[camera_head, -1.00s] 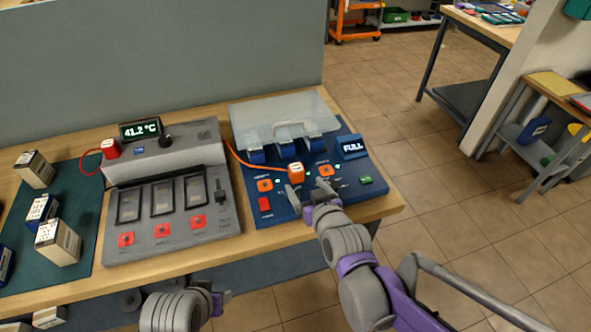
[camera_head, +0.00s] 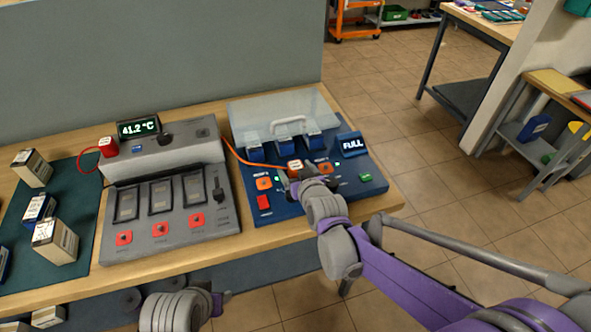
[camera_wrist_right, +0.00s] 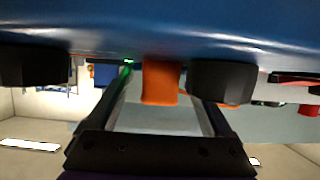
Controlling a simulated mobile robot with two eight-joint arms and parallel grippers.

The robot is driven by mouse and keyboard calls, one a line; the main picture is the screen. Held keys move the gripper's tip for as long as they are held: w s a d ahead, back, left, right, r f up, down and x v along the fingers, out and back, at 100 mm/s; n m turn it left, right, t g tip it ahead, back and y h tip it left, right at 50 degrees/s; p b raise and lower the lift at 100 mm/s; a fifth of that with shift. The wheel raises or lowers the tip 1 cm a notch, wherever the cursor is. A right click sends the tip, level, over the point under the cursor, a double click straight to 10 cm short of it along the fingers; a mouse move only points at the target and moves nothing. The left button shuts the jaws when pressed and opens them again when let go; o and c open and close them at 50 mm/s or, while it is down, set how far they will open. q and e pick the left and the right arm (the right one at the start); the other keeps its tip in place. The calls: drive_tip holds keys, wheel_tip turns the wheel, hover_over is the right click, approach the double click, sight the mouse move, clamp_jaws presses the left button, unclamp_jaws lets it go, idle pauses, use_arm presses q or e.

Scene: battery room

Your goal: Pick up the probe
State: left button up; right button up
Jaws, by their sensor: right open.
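The orange probe (camera_head: 295,164), a small block with a pale labelled top, stands on the blue charger panel (camera_head: 345,187). An orange cable runs from near it toward the left. My right gripper (camera_head: 296,176) is open at the probe and partly hides it in the head view. In the right wrist view the orange block (camera_wrist_right: 160,84) shows between the two dark fingers, nearer the right one; contact cannot be made out. My left gripper (camera_head: 221,301) is low in front of the table, and its jaws are too unclear to read.
A grey tester (camera_head: 165,160) with a temperature display and a red corded block (camera_head: 108,147) stands to the left. Blue batteries under a clear cover (camera_head: 280,107) and a FULL sign (camera_head: 351,144) are close behind the right gripper. Boxed batteries (camera_head: 57,241) lie on a green mat.

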clamp_jaws()
idle(0.3)
drive_tip(key=shift+r, duration=0.1)
